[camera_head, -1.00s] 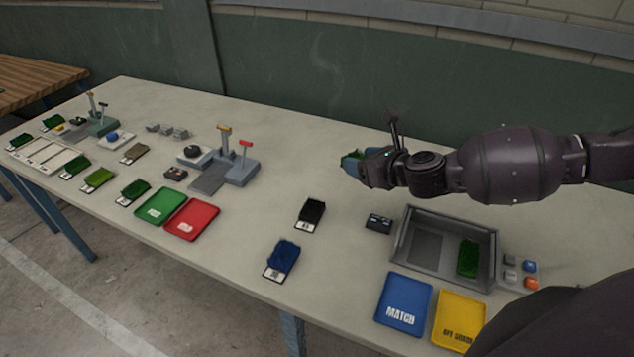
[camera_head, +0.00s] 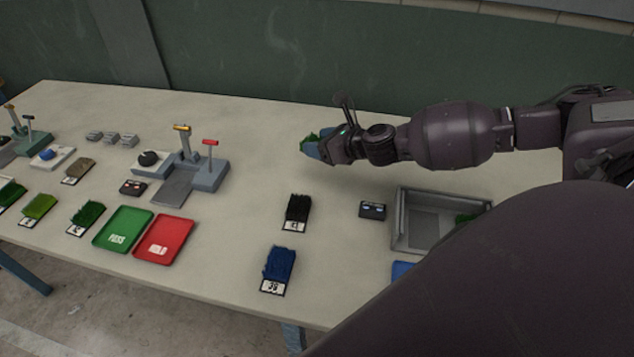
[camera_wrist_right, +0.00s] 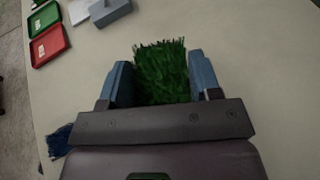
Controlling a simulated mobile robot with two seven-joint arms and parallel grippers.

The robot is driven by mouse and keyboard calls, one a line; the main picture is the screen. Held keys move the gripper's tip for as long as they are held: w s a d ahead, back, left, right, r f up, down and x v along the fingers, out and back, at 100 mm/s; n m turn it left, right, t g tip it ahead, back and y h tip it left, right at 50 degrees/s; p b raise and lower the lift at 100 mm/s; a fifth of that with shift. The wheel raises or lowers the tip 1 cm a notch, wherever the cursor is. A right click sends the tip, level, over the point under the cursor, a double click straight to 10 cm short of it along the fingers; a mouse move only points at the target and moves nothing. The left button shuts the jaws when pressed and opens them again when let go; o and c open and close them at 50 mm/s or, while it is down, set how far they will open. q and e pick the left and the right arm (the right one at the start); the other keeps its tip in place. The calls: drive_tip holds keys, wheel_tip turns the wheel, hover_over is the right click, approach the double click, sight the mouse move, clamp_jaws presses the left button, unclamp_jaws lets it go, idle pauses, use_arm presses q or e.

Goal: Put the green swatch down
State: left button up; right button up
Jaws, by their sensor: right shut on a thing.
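My right gripper (camera_head: 318,148) reaches in from the right above the far middle part of the table. It is shut on a green swatch (camera_head: 308,140), which sticks out past the fingertips. The right wrist view shows the green swatch (camera_wrist_right: 163,72) with grassy pile between the two blue fingers of the right gripper (camera_wrist_right: 162,82). The table surface lies below it; how high it is held I cannot tell. My left gripper is not in view.
A black swatch (camera_head: 297,212), a blue swatch (camera_head: 278,270) and a small dark box (camera_head: 372,210) lie in front. A grey bin (camera_head: 402,245) is partly hidden by my arm. Green (camera_head: 123,229) and red (camera_head: 164,239) trays and a grey press stand (camera_head: 211,175) are left. Bare table lies around the gripper.

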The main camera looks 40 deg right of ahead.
drive_tip(key=b, duration=0.2)
hover_over(319, 188)
wheel_tip(319, 188, down, 9)
drive_tip(key=shift+r, duration=0.2)
wheel_tip(319, 188, down, 4)
drive_tip(key=shift+f+b, duration=0.1)
drive_tip(key=shift+b, duration=0.55)
drive_tip(key=o, duration=0.7)
